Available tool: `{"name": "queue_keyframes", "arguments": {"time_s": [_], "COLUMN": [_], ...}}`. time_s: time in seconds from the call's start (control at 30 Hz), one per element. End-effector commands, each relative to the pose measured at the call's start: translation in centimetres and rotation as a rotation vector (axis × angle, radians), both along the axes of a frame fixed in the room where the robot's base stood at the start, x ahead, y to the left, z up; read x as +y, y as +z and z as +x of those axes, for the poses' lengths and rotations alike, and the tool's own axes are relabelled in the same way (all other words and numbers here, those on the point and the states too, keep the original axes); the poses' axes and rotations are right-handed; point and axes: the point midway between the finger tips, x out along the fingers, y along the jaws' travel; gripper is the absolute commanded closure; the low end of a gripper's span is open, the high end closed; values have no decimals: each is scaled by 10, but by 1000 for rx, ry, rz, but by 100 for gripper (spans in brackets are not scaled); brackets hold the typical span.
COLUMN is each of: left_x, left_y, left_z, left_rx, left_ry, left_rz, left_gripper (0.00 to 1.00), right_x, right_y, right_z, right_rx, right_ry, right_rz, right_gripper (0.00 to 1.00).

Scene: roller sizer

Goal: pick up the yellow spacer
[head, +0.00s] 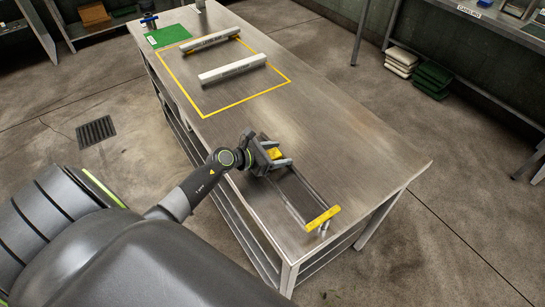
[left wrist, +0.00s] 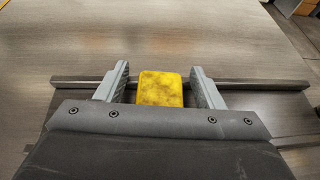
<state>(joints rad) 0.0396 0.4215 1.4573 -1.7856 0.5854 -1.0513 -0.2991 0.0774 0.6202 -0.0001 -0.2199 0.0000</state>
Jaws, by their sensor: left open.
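The yellow spacer (left wrist: 160,88) is a small, scuffed yellow block. In the left wrist view it sits between the two grey fingers of my left gripper (left wrist: 160,70), with a gap on each side. In the head view the spacer (head: 273,154) shows as a yellow patch at my left gripper (head: 279,156), partly hidden by it. The gripper is open around the spacer, low over the metal table. My right gripper is not in view.
Two metal rails (head: 291,195) run from the gripper to a yellow end bar (head: 323,218) near the table's (head: 345,150) front corner. Two pale bars (head: 233,69) lie by a yellow taped outline, with a green mat (head: 168,36) behind. The table right of the gripper is clear.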

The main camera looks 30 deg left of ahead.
Motion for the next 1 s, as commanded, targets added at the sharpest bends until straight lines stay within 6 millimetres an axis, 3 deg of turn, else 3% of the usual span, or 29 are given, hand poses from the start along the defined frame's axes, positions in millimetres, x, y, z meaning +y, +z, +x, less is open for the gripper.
{"name": "queue_keyframes", "arguments": {"time_s": [0.17,0.53,0.77,1.0], "left_x": [0,0,0,1], "left_y": [0,0,2,36], "left_z": [0,0,0,0], "left_rx": [0,0,0,-4], "left_ry": [0,0,0,-2], "left_rz": [0,0,1,4], "left_gripper": [40,86,87,87], "right_x": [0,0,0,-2], "right_y": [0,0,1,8], "right_z": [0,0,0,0], "right_rx": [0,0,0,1], "right_ry": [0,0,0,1], "right_rz": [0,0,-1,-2], "right_gripper": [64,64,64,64]}}
